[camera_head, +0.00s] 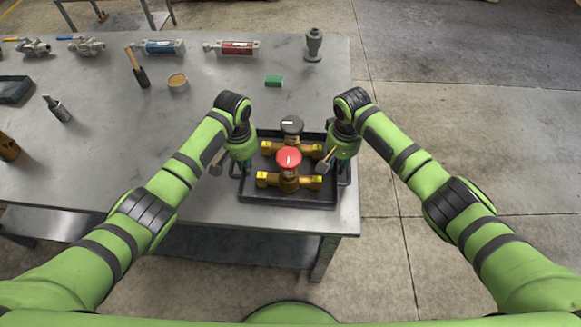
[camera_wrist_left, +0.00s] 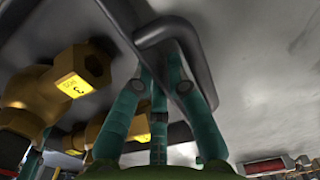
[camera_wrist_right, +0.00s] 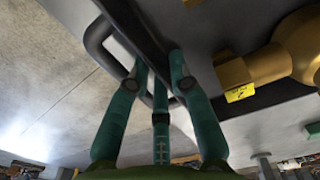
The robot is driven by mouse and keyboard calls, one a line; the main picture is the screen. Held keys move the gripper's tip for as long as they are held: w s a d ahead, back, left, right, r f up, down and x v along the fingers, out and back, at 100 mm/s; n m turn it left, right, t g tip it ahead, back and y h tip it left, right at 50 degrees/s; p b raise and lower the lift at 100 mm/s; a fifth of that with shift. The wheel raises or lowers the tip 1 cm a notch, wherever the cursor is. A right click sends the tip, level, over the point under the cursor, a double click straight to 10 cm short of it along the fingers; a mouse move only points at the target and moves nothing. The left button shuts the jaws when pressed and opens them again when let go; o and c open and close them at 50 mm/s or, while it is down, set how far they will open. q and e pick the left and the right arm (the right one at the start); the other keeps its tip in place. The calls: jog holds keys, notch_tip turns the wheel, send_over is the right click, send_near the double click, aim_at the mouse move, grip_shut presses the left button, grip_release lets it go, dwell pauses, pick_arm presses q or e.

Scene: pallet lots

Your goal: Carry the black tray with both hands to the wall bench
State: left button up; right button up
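The black tray (camera_head: 287,201) lies on the near right part of the grey metal table. It holds two brass valves, one with a red knob (camera_head: 288,158) and one with a black knob (camera_head: 291,125). My left gripper (camera_head: 240,169) is at the tray's left end. In the left wrist view its fingers (camera_wrist_left: 158,65) close in around the tray's handle (camera_wrist_left: 201,65). My right gripper (camera_head: 344,175) is at the right end. In the right wrist view its fingers (camera_wrist_right: 156,62) close in around the other handle (camera_wrist_right: 93,38). The fingertips are partly hidden.
The grey table (camera_head: 215,95) also bears a green block (camera_head: 273,81), a grey fitting (camera_head: 313,45), a round tin (camera_head: 177,82), a brush (camera_head: 138,68) and a dark tray (camera_head: 14,90). Bare concrete floor (camera_head: 450,110) lies to the right. Another table stands at the top left.

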pick_arm(q)
jog(key=shift+f, duration=0.1)
pick_arm(e)
jog(key=shift+f, duration=0.1)
pick_arm(q)
grip_shut()
pick_arm(e)
grip_shut()
pick_arm(q)
jog(key=shift+w+r, duration=0.25)
jog(key=shift+r, duration=0.05)
pick_arm(e)
jog(key=shift+w+r, duration=0.2)
jog(key=shift+r, duration=0.05)
